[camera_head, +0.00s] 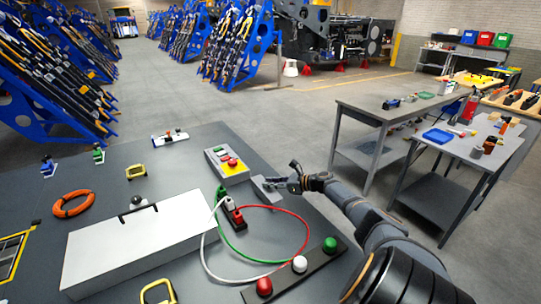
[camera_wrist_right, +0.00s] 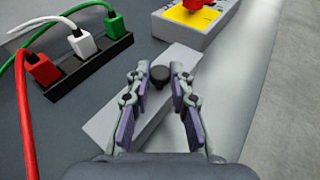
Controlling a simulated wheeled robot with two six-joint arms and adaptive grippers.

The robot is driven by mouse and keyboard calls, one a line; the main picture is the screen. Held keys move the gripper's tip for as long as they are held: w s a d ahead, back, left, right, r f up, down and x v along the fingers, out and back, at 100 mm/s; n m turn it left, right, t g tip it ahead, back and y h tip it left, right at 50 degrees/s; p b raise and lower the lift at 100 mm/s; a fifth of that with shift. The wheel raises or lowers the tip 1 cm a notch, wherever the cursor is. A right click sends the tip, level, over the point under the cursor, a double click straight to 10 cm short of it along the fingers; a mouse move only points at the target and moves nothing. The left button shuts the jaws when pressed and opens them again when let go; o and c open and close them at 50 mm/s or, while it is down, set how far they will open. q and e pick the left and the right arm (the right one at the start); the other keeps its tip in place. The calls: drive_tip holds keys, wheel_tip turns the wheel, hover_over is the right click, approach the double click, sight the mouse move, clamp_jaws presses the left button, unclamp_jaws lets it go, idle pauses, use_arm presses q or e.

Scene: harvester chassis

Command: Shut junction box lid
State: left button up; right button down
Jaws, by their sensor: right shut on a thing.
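A small flat grey plate (camera_head: 263,190) with a black knob lies on the dark table near its right edge. In the right wrist view the plate (camera_wrist_right: 145,112) runs diagonally under my gripper. My right gripper (camera_head: 290,180) is at the plate's right end. In the wrist view its fingers (camera_wrist_right: 158,76) are closed around the black knob (camera_wrist_right: 159,72). A large, long pale grey box (camera_head: 140,245) with a black fitting on its far edge stands at the left; its top looks closed. I cannot tell which one is the junction box. My left gripper is out of view.
A control box with a yellow panel and red button (camera_head: 233,163) stands just beyond the plate. A black connector block (camera_head: 233,212) with red, white and green cables is left of it. A button strip (camera_head: 300,264) is nearer. An orange ring (camera_head: 72,204) lies far left.

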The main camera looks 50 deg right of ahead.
idle(0.3)
drive_tip(key=c, duration=1.2)
unclamp_jaws()
drive_tip(key=shift+f, duration=0.1)
wheel_tip(320, 180, up, 10)
